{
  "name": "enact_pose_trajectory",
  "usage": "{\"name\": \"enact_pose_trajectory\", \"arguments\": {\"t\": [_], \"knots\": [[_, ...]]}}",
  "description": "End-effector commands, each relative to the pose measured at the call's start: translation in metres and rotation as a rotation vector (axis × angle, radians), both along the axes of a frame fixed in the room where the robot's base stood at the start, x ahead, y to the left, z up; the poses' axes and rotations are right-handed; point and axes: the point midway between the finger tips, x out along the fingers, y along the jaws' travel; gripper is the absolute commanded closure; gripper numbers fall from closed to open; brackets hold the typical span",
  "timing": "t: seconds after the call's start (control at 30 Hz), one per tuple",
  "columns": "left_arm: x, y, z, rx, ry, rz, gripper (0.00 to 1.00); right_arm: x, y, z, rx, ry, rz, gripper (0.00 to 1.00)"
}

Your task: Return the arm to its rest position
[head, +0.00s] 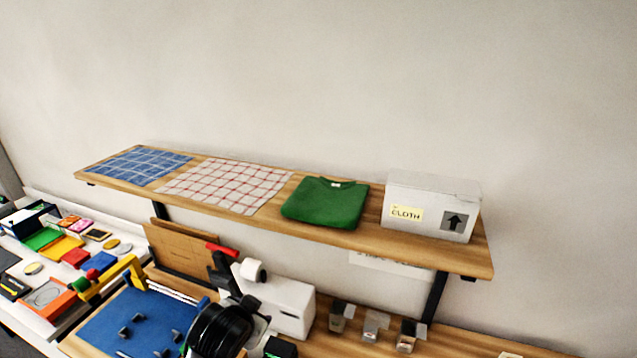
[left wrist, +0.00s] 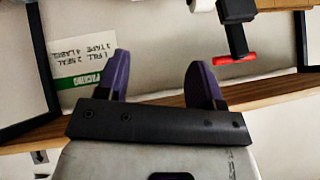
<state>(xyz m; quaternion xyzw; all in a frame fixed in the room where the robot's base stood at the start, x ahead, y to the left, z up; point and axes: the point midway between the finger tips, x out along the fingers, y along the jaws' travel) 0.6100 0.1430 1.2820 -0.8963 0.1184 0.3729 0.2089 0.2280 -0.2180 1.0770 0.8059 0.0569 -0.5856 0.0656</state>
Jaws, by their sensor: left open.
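My left gripper (left wrist: 160,68) shows in the left wrist view, its two purple fingers spread apart. Nothing is between the fingers. A wall sign with a green band (left wrist: 82,82) and upside-down lettering lies beyond the left finger. I cannot make out the left gripper's fingers in the head view. My right gripper is in neither view.
A wooden shelf (head: 375,241) holds a blue cloth (head: 138,165), a red-checked cloth (head: 226,185), a folded green shirt (head: 325,203) and a white CLOTH box (head: 431,206). Below are a red-handled black tool (head: 220,250), a white machine (head: 288,303) and a blue mat (head: 112,322).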

Motion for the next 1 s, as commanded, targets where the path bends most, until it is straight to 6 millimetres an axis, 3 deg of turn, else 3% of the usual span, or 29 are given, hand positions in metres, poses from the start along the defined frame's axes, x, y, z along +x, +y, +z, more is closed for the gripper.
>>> {"name": "enact_pose_trajectory", "arguments": {"t": [0.03,0.1,0.27,0.47,0.7,0.9,1.0], "knots": [[-0.02,0.003,0.015,-0.033,-0.049,0.011,0.39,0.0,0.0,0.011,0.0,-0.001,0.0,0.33],[-0.048,0.011,0.027,-0.073,-0.103,0.038,0.39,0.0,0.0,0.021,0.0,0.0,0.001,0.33],[-0.117,0.036,0.027,-0.134,-0.131,0.112,0.39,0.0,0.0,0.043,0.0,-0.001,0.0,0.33],[-0.2,0.061,0.002,-0.169,-0.027,0.197,0.39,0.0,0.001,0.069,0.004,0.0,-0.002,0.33],[-0.293,0.076,-0.054,-0.155,0.228,0.269,0.39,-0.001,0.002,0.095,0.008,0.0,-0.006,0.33],[-0.353,0.075,-0.082,-0.14,0.388,0.286,0.39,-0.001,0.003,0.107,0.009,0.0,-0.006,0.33],[-0.371,0.075,-0.088,-0.134,0.433,0.289,0.39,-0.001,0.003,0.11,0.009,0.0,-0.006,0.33]]}}
